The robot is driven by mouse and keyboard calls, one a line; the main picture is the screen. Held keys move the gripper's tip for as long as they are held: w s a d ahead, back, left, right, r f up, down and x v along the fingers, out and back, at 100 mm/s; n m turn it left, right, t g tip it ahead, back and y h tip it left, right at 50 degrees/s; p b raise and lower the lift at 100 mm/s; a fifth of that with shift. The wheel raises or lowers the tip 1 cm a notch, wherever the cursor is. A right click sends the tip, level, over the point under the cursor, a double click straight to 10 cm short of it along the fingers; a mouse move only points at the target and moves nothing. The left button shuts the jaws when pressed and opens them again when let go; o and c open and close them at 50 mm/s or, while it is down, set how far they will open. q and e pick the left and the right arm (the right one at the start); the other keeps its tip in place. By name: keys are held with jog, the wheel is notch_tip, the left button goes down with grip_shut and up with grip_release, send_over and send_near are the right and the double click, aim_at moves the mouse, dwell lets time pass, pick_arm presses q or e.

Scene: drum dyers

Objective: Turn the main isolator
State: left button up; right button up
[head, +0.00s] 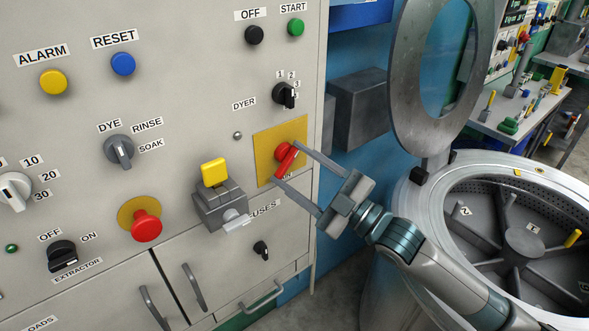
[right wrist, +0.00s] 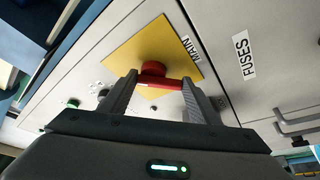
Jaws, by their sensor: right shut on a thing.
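The main isolator is a red rotary handle (head: 287,158) on a yellow square plate (head: 267,142) at the right side of the grey control panel. In the head view the handle is tilted, its upper end leaning right. My right gripper (head: 291,162) comes from the lower right with its fingers on either side of the handle, shut on it. In the right wrist view the red handle (right wrist: 168,83) lies between the two fingers, in front of the yellow plate (right wrist: 155,60) labelled MAIN. My left gripper is not in view.
A red mushroom button (head: 146,226) is at lower left. The open steel drum (head: 520,230) stands close at the right.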

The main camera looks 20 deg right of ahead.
jog(key=n, duration=0.1)
jog(key=n+g+p, duration=0.1)
jog(key=n, duration=0.2)
jog(key=shift+w+d+r+n+g, duration=0.1)
jog(key=shift+d+r+n+g, duration=0.1)
jog(key=shift+d+n+g, duration=0.15)
jog(key=shift+w+d+n+g+h+p, duration=0.15)
jog(key=shift+n+g+p, duration=0.3)
jog(key=shift+n+p, duration=0.75)
jog(key=shift+s+n+g+h+p, duration=0.15)
jog(key=shift+n+g+p, duration=0.25)
jog(key=shift+n+p, duration=0.7)
jog(key=shift+w, duration=0.1)
jog(key=o, duration=1)
jog(key=shift+o, duration=0.2)
